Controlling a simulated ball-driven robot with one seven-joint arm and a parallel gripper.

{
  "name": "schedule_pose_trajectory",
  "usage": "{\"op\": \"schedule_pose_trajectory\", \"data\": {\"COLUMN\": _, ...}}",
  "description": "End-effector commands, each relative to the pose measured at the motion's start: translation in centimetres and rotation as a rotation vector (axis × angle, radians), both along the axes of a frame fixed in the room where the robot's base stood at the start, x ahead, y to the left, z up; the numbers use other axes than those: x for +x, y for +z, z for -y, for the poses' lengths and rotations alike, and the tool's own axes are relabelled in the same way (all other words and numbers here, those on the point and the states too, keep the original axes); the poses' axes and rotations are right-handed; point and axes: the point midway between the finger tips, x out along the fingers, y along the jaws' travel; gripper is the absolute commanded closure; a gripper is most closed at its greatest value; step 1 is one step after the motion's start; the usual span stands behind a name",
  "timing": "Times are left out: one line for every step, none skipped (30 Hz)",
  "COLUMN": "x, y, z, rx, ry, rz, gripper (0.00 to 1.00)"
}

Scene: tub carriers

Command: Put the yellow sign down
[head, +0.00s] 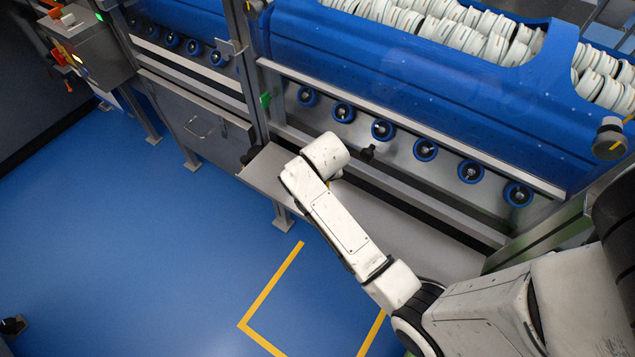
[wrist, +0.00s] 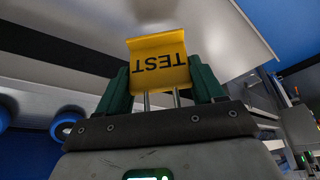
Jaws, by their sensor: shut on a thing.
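The yellow sign (wrist: 157,47) with black letters reading TEST, upside down in the wrist view, is between the green fingers of my gripper (wrist: 162,78). My gripper is shut on it. A pale steel surface shows just beyond the sign in the wrist view; whether the sign touches it I cannot tell. In the head view my white arm covers the gripper, and only a small yellow speck shows beside the arm's end, over the steel ledge (head: 430,252).
A blue tub (head: 420,85) full of white round pieces stands behind the ledge, above a row of blue rollers (head: 425,149). A control box (head: 85,42) is at the upper left. The blue floor (head: 150,240) is open at left, with a yellow marked corner (head: 265,290).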

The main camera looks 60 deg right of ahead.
Motion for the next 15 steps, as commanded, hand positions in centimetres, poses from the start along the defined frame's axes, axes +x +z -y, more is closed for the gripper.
{"op": "schedule_pose_trajectory", "data": {"x": 0.2, "y": -0.4, "z": 0.2, "rx": 0.002, "ry": -0.001, "rz": -0.001, "gripper": 0.62}}
{"op": "schedule_pose_trajectory", "data": {"x": 0.4, "y": -0.6, "z": 0.3, "rx": 0.004, "ry": 0.000, "rz": -0.001, "gripper": 0.62}}
{"op": "schedule_pose_trajectory", "data": {"x": 0.3, "y": -1.3, "z": 0.2, "rx": 0.003, "ry": 0.003, "rz": -0.004, "gripper": 0.62}}
{"op": "schedule_pose_trajectory", "data": {"x": 0.3, "y": -1.7, "z": 0.2, "rx": 0.002, "ry": 0.002, "rz": -0.005, "gripper": 0.62}}
{"op": "schedule_pose_trajectory", "data": {"x": 0.2, "y": -2.1, "z": 0.2, "rx": 0.002, "ry": 0.002, "rz": -0.005, "gripper": 0.62}}
{"op": "schedule_pose_trajectory", "data": {"x": 0.3, "y": -2.6, "z": 0.2, "rx": 0.002, "ry": 0.002, "rz": -0.003, "gripper": 0.62}}
{"op": "schedule_pose_trajectory", "data": {"x": 0.3, "y": -2.9, "z": 0.2, "rx": 0.002, "ry": 0.002, "rz": -0.003, "gripper": 0.62}}
{"op": "schedule_pose_trajectory", "data": {"x": 0.3, "y": -3.2, "z": 0.2, "rx": 0.002, "ry": 0.002, "rz": -0.002, "gripper": 0.62}}
{"op": "schedule_pose_trajectory", "data": {"x": 0.3, "y": -3.4, "z": 0.2, "rx": 0.002, "ry": 0.001, "rz": -0.002, "gripper": 0.62}}
{"op": "schedule_pose_trajectory", "data": {"x": 0.3, "y": -3.5, "z": 0.2, "rx": 0.002, "ry": 0.000, "rz": -0.001, "gripper": 0.62}}
{"op": "schedule_pose_trajectory", "data": {"x": 0.3, "y": -3.6, "z": 0.3, "rx": 0.002, "ry": 0.000, "rz": -0.001, "gripper": 0.62}}
{"op": "schedule_pose_trajectory", "data": {"x": 0.3, "y": -3.6, "z": 0.3, "rx": 0.001, "ry": 0.000, "rz": 0.000, "gripper": 0.62}}
{"op": "schedule_pose_trajectory", "data": {"x": 0.3, "y": -3.6, "z": 0.3, "rx": 0.001, "ry": 0.000, "rz": 0.000, "gripper": 0.62}}
{"op": "schedule_pose_trajectory", "data": {"x": 0.3, "y": -3.6, "z": 0.3, "rx": 0.001, "ry": 0.000, "rz": 0.000, "gripper": 0.62}}
{"op": "schedule_pose_trajectory", "data": {"x": 0.3, "y": -3.6, "z": 0.3, "rx": 0.001, "ry": 0.000, "rz": 0.000, "gripper": 0.62}}
